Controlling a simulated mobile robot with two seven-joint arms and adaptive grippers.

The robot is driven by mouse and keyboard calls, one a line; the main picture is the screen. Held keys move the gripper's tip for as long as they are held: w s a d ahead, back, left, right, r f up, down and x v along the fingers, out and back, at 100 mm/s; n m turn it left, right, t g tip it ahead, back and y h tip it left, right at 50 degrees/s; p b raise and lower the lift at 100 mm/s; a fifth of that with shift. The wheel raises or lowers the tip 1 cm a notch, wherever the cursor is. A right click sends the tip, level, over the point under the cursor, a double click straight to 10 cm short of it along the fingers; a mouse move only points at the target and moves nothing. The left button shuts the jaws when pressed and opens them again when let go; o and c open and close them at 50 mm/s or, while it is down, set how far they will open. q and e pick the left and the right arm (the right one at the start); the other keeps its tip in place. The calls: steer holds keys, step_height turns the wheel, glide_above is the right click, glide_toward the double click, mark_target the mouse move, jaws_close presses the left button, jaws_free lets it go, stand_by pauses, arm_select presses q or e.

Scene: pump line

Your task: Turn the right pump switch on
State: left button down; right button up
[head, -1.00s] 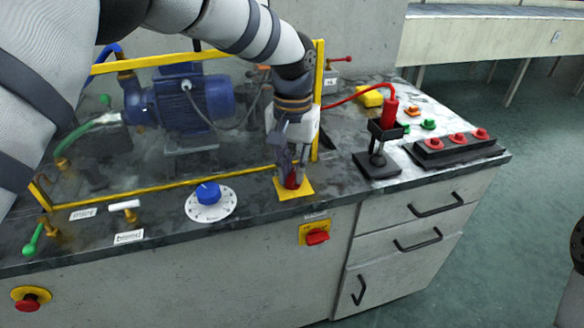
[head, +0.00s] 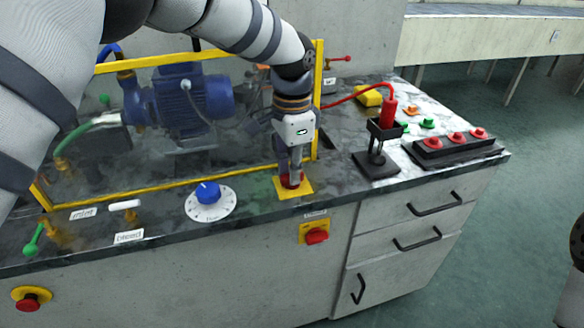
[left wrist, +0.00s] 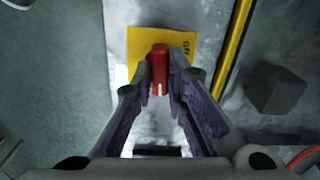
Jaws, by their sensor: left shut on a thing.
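The red switch handle (head: 291,181) stands on a square yellow plate (head: 303,192) on the bench top, near the front edge. My left gripper (head: 291,174) points straight down over it and is shut on it, hiding much of the handle. In the left wrist view the red handle (left wrist: 159,64) sits between the two fingertips (left wrist: 159,76), with the yellow plate (left wrist: 145,42) under it. Lettering on the plate is partly covered.
A blue dial (head: 208,192) lies left of the plate. A yellow frame (head: 150,193) encloses the blue pump motor (head: 190,98). A black stand (head: 377,165) with a red-cabled plug (head: 388,112) is to the right. Another red knob (head: 316,236) is on the cabinet front.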

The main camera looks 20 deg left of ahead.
arm_select(q)
steer(key=shift+f+m, duration=0.1)
steer(key=shift+m, duration=0.5)
steer(key=c, duration=1.6)
jaws_free()
step_height(320, 180, up, 12)
